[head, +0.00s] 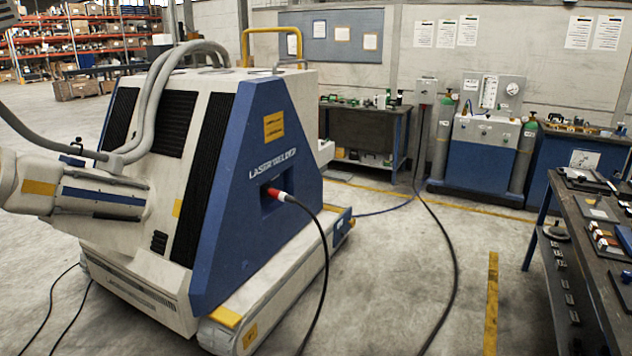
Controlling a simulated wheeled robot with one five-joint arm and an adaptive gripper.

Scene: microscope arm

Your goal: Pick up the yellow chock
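I cannot single out a yellow chock with certainty. A small flat yellow piece (226,316) shows at the near front corner of the low base of a blue and white laser welder. Another small yellow piece (335,211) shows at the far end of the same base. I cannot tell whether either is a loose chock or a fixed part of the machine. My gripper is not in view.
The laser welder (240,180) fills the left and middle. Black cables (452,262) cross the concrete floor. A workbench (585,265) with tools stands at right; gas cylinders (440,137) and another bench (365,125) stand behind. The floor between has free room.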

